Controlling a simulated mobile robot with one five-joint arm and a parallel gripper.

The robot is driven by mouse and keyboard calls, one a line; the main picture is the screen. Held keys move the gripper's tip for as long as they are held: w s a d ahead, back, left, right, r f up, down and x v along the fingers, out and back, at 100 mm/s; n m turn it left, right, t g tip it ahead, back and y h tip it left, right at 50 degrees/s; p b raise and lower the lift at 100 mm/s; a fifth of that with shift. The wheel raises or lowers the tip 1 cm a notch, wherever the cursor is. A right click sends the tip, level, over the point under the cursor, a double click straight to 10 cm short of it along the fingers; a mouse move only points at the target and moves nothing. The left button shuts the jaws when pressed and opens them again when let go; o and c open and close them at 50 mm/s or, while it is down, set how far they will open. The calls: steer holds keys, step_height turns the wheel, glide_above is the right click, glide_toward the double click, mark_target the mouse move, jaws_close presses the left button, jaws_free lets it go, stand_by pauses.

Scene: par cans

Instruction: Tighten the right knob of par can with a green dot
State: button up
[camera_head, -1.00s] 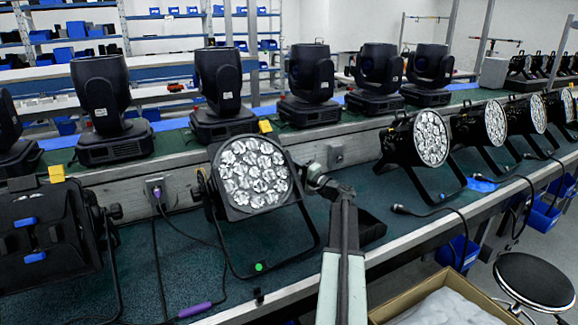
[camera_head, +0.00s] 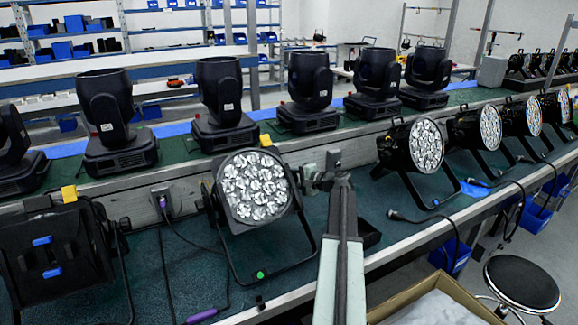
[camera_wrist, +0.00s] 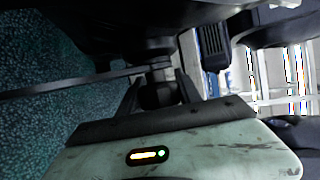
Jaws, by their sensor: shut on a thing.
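The par can (camera_head: 257,188) with the green dot (camera_head: 260,274) on its bracket foot stands on the teal bench, its many-lens face toward me. It tilts slightly upward in its black bracket. My gripper (camera_head: 309,177) is at the right side of this par can, where the knob sits, largely hidden by my wrist in the head view. In the wrist view my gripper (camera_wrist: 160,95) has its two dark fingers on either side of the dark knob (camera_wrist: 158,92), shut on it. The bracket arm (camera_wrist: 75,84) runs left from the knob. The left knob is hard to make out.
Another par can (camera_head: 60,255) stands close at the left, and several more (camera_head: 415,148) line the bench at the right. Moving-head lights (camera_head: 225,105) stand on the ledge behind. A purple-ended cable (camera_head: 202,315) lies in front. A stool (camera_head: 522,283) and open carton (camera_head: 432,300) are at the lower right.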

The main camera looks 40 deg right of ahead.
steer(key=g+p, duration=0.1)
steer(key=p, duration=0.1)
steer(key=g+p, duration=0.2)
steer(key=shift+s+a+m+p, duration=0.15)
steer(key=shift+a+m+p, duration=0.05)
steer(key=shift+m+p, duration=0.2)
steer(key=shift+s+a+f+m+g+y+p, duration=0.15)
steer(key=shift+f+g+p, duration=0.2)
steer(key=shift+g+p, duration=0.4)
steer(key=shift+s+f+m+g+y+p, duration=0.15)
steer(key=shift+f+g+p, duration=0.15)
steer(key=shift+g+p, duration=0.45)
steer(key=o, duration=1.4)
steer(key=shift+f, duration=0.1)
steer(key=shift+c, duration=0.2)
